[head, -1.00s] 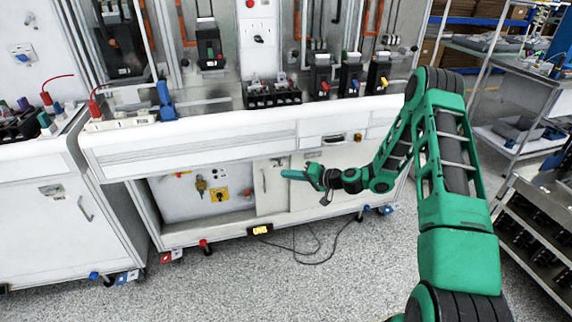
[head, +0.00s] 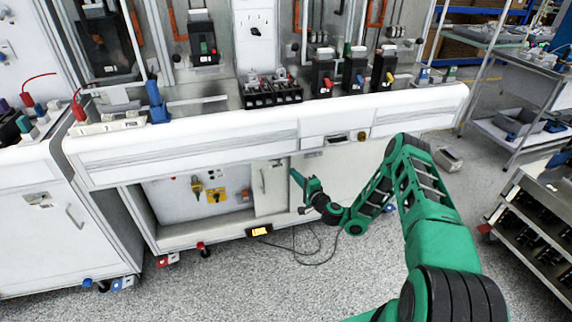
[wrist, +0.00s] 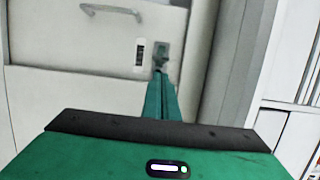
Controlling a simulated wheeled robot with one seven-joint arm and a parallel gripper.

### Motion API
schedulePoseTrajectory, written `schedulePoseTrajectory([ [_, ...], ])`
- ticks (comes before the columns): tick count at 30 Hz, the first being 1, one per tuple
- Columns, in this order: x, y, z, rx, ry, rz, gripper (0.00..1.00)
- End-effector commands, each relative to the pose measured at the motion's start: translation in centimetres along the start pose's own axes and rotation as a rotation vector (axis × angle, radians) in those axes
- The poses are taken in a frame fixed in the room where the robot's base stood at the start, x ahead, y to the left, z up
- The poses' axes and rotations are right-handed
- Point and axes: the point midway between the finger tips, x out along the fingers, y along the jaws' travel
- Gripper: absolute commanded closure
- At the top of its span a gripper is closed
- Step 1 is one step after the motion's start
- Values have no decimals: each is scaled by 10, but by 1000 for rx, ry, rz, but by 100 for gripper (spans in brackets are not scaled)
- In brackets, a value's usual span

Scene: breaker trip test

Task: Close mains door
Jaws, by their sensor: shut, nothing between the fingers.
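A white door panel (head: 271,192) with a grey bar handle stands below the bench counter, right of an open compartment (head: 217,192). I take it for the mains door; whether it is hinged or slides I cannot tell. In the wrist view the white panel (wrist: 85,45) shows a handle at the top, a small label and a grey latch plate (wrist: 161,48). My gripper (head: 295,174) is at the panel's right edge, fingers shut and empty. In the wrist view my gripper's fingertips (wrist: 160,73) appear just below the latch plate; contact is unclear.
The open compartment holds a padlock-like part (head: 197,187) and a yellow label (head: 216,195). The counter (head: 200,150) overhangs above my gripper. Black cables (head: 310,240) lie on the floor. A metal rack (head: 535,215) stands at the right.

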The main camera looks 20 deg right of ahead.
Motion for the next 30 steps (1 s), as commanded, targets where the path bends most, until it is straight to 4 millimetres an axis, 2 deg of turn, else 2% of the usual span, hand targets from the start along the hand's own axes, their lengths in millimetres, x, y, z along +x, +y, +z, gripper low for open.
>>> schedulePoseTrajectory([
  [9, 52, -2, -10, -5, 9, -4, 100],
  [15, 73, -2, -12, -4, 12, -2, 100],
  [21, 81, -2, -12, -2, 12, -1, 100],
  [30, 80, -1, -12, -2, 12, -1, 100],
])
